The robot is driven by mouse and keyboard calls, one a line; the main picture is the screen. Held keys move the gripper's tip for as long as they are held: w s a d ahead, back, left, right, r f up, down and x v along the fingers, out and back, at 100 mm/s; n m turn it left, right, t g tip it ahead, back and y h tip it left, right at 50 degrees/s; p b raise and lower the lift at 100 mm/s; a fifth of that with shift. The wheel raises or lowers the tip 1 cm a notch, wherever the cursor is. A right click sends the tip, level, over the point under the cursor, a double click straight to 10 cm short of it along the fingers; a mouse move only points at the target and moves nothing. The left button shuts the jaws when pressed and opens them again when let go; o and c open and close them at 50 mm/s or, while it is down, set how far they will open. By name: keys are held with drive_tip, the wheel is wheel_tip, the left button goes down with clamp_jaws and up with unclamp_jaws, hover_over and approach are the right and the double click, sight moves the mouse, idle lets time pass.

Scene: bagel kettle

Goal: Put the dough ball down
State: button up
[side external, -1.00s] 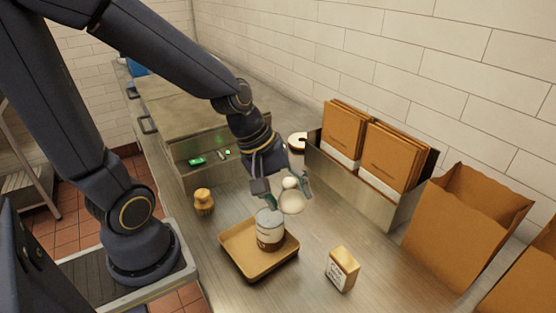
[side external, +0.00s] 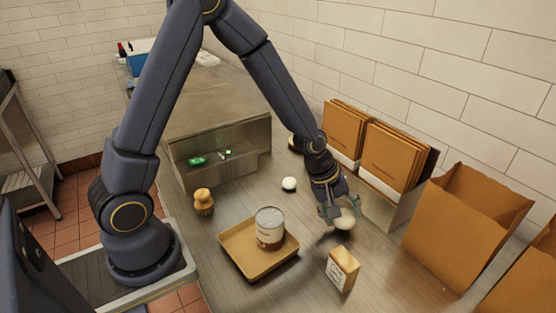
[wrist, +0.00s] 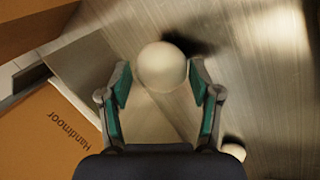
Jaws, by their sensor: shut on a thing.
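My gripper (side external: 335,211) is shut on a pale dough ball (side external: 344,220), to the right of the tan tray. In the wrist view the dough ball (wrist: 162,67) sits between the two green-padded fingertips. A dark shadow lies beside it on the metal counter (side external: 225,203), and the ball looks low over the counter; I cannot tell whether it touches. A second pale ball (side external: 289,184) rests on the counter behind and left of my gripper. It shows partly in the wrist view (wrist: 233,150).
The tan tray (side external: 240,260) holds a can (side external: 270,228). A small carton (side external: 342,268) stands just in front of my gripper. A metal bin of brown folders (side external: 390,158) and a paper bag (side external: 465,220) stand right. A yellow-brown shaker-like item (side external: 203,200) stands left.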

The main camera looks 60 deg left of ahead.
drive_tip(key=shift+f, duration=0.8)
drive_tip(key=shift+f, duration=0.15)
drive_tip(key=o, duration=1.2)
drive_tip(key=v, duration=1.2)
drive_tip(key=s+a+r+m+y, duration=0.1)
drive_tip(key=s+a+r+m, duration=0.2)
drive_tip(key=s+r+m, duration=0.3)
drive_tip(key=s+a+r+m+t+y, duration=0.1)
drive_tip(key=s+a+r+m, duration=0.2)
drive_tip(key=s, duration=0.8)
wheel_tip(320, 180, up, 3)
drive_tip(key=m, duration=0.2)
drive_tip(key=shift+a+m, duration=0.3)
drive_tip(key=shift+m, duration=0.1)
